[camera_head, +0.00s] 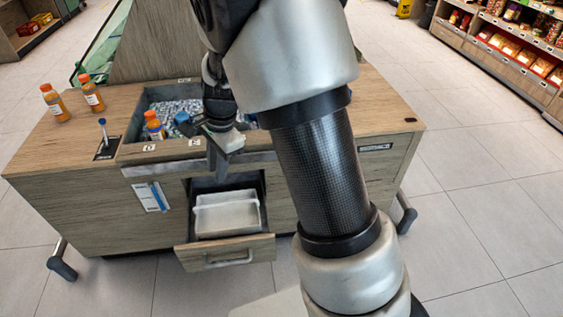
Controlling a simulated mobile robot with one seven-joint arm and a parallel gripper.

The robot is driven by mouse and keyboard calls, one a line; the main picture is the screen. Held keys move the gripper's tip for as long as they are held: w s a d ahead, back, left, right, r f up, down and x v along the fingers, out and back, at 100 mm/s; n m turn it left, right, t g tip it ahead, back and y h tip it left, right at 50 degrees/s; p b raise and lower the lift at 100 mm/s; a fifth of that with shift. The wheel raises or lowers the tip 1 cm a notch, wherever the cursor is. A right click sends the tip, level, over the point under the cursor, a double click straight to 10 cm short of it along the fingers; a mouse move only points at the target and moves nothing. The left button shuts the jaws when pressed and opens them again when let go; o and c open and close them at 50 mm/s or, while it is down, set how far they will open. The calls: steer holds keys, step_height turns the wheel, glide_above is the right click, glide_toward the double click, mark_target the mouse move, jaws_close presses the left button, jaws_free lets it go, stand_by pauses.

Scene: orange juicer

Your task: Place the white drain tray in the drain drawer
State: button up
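The white drain tray (228,220) lies inside the open drain drawer (225,252) at the front of the wooden counter. A pale bar crosses the tray near its middle. The tray looks roughly level; whether it sits fully on the drawer floor cannot be told. The drawer is pulled out, with a metal handle on its front. My gripper (222,145) is above the drawer, near the counter's front edge, and apart from the tray. I see it from behind and the side, so the gap between its fingers is not clear.
The counter (80,165) has a basin of ice (175,108) with an orange juice bottle (154,126) in it. Two more bottles (91,93) stand on the left. A small lever (103,131) is near the front left. Shelves (510,50) stand far right; the floor between is clear.

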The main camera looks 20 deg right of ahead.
steer(key=s+d+r+n+t, duration=0.1)
steer(key=s+d+r+n, duration=0.1)
steer(key=s+r+n, duration=0.35)
steer(key=s+d+r+n+t, duration=0.1)
steer(key=s+d+r+n, duration=0.15)
steer(key=s+r, duration=0.55)
steer(key=s+d+r+n+t+h, duration=0.2)
steer(key=s+d+r+n, duration=0.2)
steer(key=s, duration=0.5)
steer(key=shift+d+r+n, duration=0.4)
steer(key=shift+r+n, duration=0.4)
steer(key=shift+n, duration=0.1)
